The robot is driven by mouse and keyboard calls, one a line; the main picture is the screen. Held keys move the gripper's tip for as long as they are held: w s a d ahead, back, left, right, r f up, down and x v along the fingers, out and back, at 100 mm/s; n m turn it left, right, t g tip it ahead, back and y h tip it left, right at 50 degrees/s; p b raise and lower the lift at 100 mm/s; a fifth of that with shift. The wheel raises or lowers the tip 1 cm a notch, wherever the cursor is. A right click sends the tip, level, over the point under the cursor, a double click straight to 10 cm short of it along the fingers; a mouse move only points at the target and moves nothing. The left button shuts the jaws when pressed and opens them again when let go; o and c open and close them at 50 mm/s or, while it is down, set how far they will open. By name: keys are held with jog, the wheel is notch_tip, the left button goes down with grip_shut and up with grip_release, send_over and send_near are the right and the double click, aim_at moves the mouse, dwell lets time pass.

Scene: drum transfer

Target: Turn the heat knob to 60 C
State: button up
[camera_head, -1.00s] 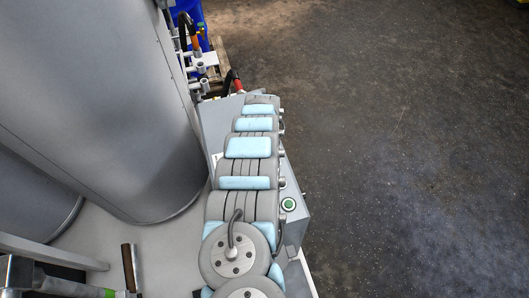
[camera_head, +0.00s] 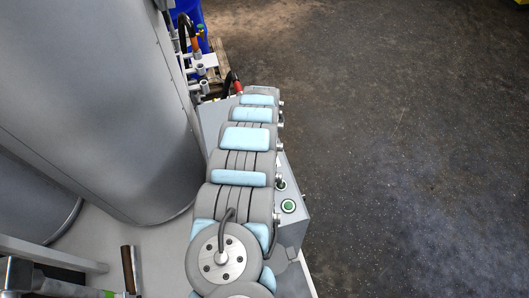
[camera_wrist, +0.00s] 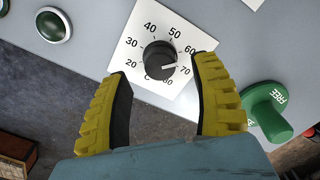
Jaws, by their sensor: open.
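The heat knob (camera_wrist: 158,58) is a black round knob on a white dial plate (camera_wrist: 187,32) marked from 20 to 80 C. Its white mark points to the right and slightly down, close to the 70. My gripper (camera_wrist: 163,70) has yellow ribbed fingers with black pads. It is open, with one finger to the left of the knob and one to the right, both apart from it. In the head view my own arm hides the gripper and the dial.
A green handle marked FREE (camera_wrist: 268,108) sits just right of the right finger. A green round button (camera_wrist: 52,25) is at upper left. In the head view a large grey drum (camera_head: 110,110) stands left of my arm, and a green button (camera_head: 288,206) shows on the grey box.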

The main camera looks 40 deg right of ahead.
notch_tip(320, 180, up, 7)
jog(key=shift+w+f, duration=0.15)
jog(key=shift+f, duration=0.05)
jog(key=shift+r, duration=1)
